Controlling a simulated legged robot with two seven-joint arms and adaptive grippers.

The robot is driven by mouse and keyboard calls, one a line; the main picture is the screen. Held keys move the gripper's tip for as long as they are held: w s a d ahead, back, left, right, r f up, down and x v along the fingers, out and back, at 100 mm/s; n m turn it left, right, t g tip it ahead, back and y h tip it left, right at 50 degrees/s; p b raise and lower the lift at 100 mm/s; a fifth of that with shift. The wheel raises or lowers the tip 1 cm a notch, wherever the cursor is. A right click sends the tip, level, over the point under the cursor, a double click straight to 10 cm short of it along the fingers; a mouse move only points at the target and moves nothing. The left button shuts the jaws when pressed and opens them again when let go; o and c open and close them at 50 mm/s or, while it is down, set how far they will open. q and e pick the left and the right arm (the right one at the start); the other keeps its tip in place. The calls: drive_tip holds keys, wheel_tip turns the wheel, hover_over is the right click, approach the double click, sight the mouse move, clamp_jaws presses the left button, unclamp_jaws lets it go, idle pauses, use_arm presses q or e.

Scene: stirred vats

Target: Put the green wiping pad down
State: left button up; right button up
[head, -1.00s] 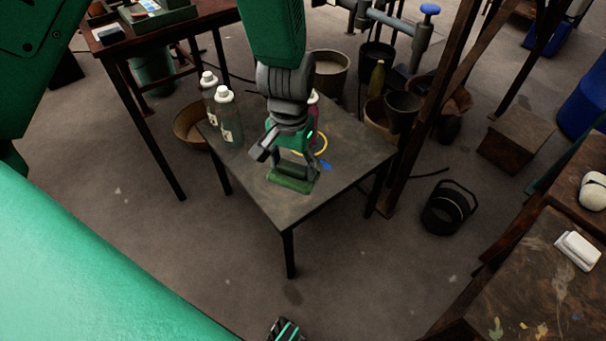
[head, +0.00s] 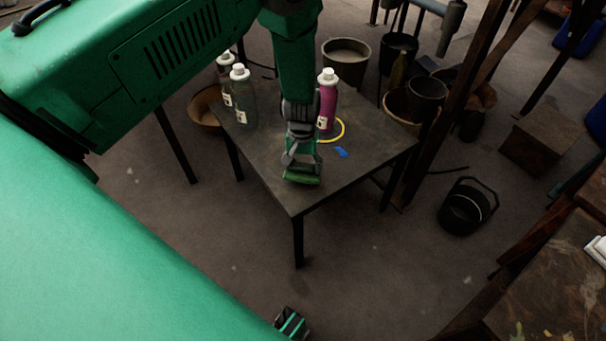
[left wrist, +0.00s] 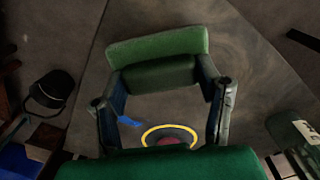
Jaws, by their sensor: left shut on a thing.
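The green wiping pad (head: 302,178) is held in my left gripper (head: 301,164), low over the near part of the dark square table (head: 345,172). I cannot tell whether the pad touches the table top. In the left wrist view the pad (left wrist: 158,62) spans between the two fingers of my left gripper (left wrist: 160,85), which is shut on it. A small dark gripper tip (head: 291,323) shows at the bottom edge of the head view; whether it is open or shut cannot be seen.
A magenta bottle (head: 327,104) stands on the table by a yellow ring (head: 341,128) and a blue scrap (head: 341,152). Two pale bottles with white caps (head: 243,98) stand at the left corner. A black bucket (head: 467,208) is on the floor. The table's right part is clear.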

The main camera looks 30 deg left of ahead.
sight(303, 173)
use_arm(q)
drive_tip(key=shift+f+b, duration=0.45)
drive_tip(key=shift+f, duration=1.25)
drive_tip(key=shift+f, duration=0.15)
drive_tip(key=o, duration=1.4)
